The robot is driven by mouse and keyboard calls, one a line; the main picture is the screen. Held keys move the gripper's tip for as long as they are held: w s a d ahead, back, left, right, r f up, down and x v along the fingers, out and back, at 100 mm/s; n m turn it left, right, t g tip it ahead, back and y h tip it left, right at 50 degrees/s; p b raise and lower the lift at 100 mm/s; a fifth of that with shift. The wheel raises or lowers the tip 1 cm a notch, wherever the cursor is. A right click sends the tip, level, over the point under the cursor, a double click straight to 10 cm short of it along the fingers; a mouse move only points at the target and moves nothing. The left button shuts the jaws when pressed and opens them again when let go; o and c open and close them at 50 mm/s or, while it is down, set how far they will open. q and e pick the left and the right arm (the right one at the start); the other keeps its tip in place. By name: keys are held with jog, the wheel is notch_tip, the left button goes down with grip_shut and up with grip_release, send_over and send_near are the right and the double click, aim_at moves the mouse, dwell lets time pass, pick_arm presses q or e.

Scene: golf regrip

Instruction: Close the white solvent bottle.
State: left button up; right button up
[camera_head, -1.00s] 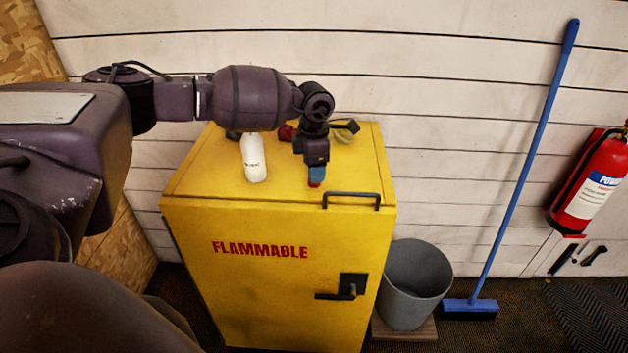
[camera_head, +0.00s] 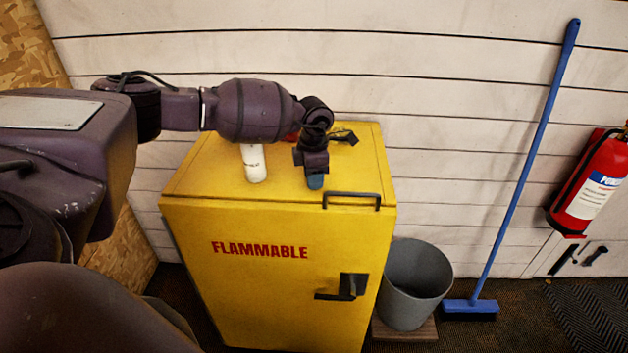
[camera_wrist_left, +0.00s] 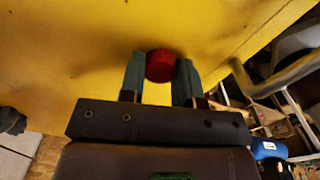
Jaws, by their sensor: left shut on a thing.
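The white solvent bottle (camera_head: 253,165) stands upright on top of the yellow cabinet; its upper part is hidden behind my left arm. My left gripper (camera_head: 315,182) is to the right of the bottle, apart from it, near the front edge of the cabinet top. In the left wrist view its two fingers are shut on a round red cap (camera_wrist_left: 160,65), with the yellow surface beyond. In the head view the cap is not visible at the fingertips. My right gripper is not in view.
The yellow cabinet (camera_head: 260,285) has a dark handle on its front top edge, close to the gripper. A small red thing (camera_head: 293,137) shows partly behind my arm.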

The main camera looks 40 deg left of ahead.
pick_arm(q)
notch_tip(320, 180, up, 20)
jog(key=shift+p, duration=0.35)
dwell(0.4)
dwell(0.3)
jog(key=s+d+f+m, duration=0.6)
jog(key=d+f+m, duration=0.2)
jog(key=m, duration=0.5)
jog(key=s+d+f+m, duration=0.7)
jog(key=d+m, duration=0.2)
jog(key=m, duration=0.5)
jog(key=shift+f, duration=0.4)
